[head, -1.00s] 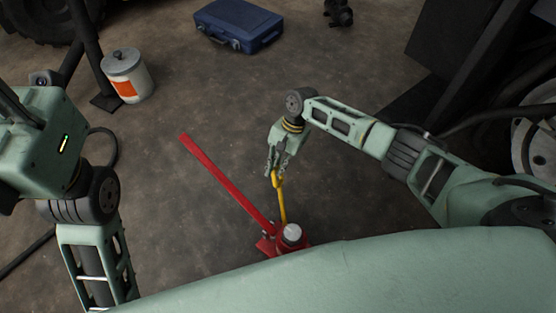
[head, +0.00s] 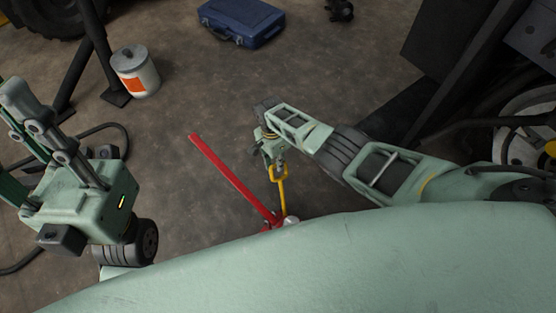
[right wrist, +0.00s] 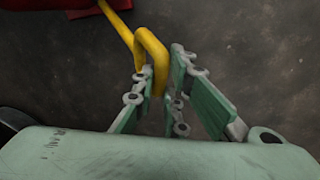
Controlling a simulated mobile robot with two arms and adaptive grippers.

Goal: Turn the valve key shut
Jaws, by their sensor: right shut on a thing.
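The yellow valve key (head: 282,190) stands beside the red jack (head: 266,228), its lower end at the jack's base. Its looped handle (right wrist: 150,48) shows in the right wrist view. My right gripper (head: 278,167) is shut on the top of this loop, with a finger on each side in the wrist view (right wrist: 160,80). My body hides most of the jack's base in the head view. The jack's long red lever (head: 230,174) slants up to the left. My left gripper (head: 32,125) is at the left edge, away from the key; its finger gap is unclear.
A blue case (head: 241,22) and a lidded can (head: 135,72) with an orange label stand farther back. A dark post (head: 95,45) is at the left. Dark machine parts (head: 440,65) and a wheel fill the right.

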